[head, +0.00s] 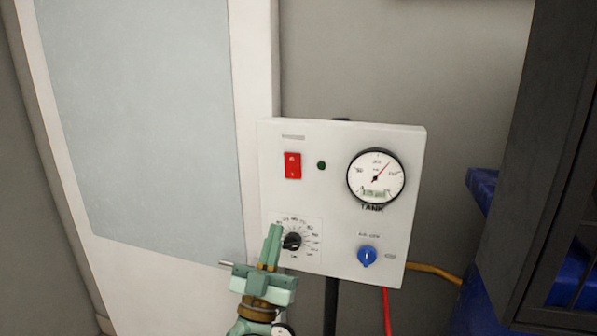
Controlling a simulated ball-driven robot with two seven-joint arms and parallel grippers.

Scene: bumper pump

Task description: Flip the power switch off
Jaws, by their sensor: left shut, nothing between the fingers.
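The power switch (293,165) is a red rocker at the upper left of a white control panel (340,215). A small dark green round light (321,166) sits just right of it. My left gripper (275,232) is green and shut with nothing in it. Its fingertips point up, in front of the panel's lower left, beside the black dial knob (292,241) and below the switch. The gripper hides part of the dial's left side. I cannot tell whether the fingers touch the panel. My right gripper is not in view.
A round gauge marked TANK (376,177) and a blue knob (367,256) are on the panel's right side. A red hose (386,311) and a yellow-orange hose (434,271) run below it. A dark cabinet (545,170) stands at the right. A door (150,120) is behind at the left.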

